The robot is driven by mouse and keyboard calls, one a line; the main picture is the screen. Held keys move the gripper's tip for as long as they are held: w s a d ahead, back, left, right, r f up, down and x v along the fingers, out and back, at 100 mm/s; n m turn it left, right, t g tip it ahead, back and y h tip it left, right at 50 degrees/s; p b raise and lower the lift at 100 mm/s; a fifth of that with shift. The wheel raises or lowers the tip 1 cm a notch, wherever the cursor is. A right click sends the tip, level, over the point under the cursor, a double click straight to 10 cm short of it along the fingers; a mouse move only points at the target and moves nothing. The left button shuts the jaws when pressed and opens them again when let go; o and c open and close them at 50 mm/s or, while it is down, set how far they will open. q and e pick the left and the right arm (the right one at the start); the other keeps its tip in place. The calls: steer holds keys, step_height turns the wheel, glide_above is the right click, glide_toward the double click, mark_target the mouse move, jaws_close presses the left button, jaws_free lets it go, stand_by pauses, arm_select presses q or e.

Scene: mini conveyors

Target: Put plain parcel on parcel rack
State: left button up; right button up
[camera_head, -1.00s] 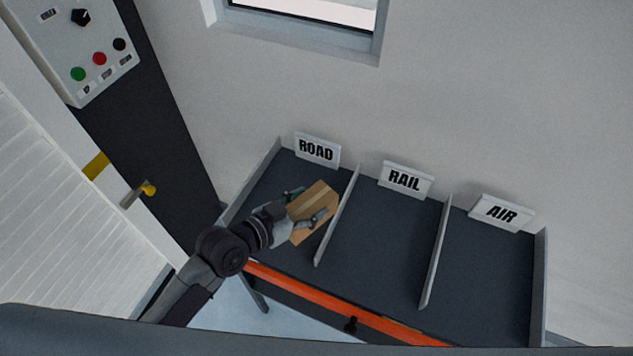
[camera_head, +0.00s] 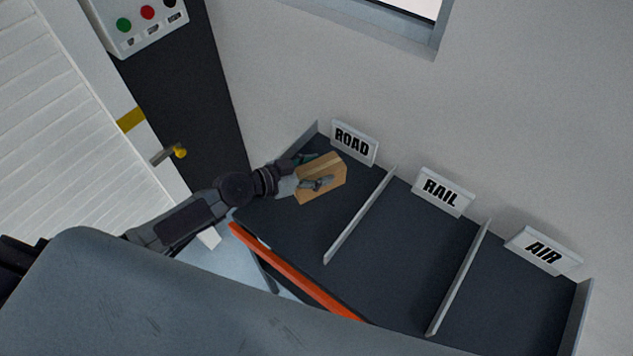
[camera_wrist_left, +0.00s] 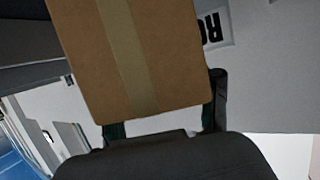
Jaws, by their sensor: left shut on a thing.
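The plain parcel (camera_head: 325,172) is a brown cardboard box with a lighter tape strip. My left gripper (camera_head: 312,171) is shut on it, with a finger on either side. In the left wrist view the parcel (camera_wrist_left: 130,60) fills the upper middle, between the fingers (camera_wrist_left: 165,125). The parcel rack (camera_head: 390,260) is dark grey with three compartments, labelled ROAD, RAIL and AIR. The parcel is over the ROAD compartment (camera_head: 335,205), near its left side. I cannot tell whether it touches the rack floor. My right gripper is not in view.
Thin grey dividers (camera_head: 360,215) stand between the compartments. The ROAD sign (camera_head: 354,142), RAIL sign (camera_head: 443,191) and AIR sign (camera_head: 543,249) stand at the back. An orange strip (camera_head: 290,268) runs along the front. The RAIL and AIR compartments look empty where visible.

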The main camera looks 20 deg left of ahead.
arm_select(q)
step_height(320, 180, down, 3)
steer(key=shift+a+f+b, duration=0.1)
steer(key=shift+a+b, duration=0.05)
steer(key=shift+b, duration=0.3)
steer(key=shift+f, duration=0.4)
steer(key=shift+f+b, duration=0.15)
steer(key=shift+b, duration=0.15)
steer(key=o, duration=1.3)
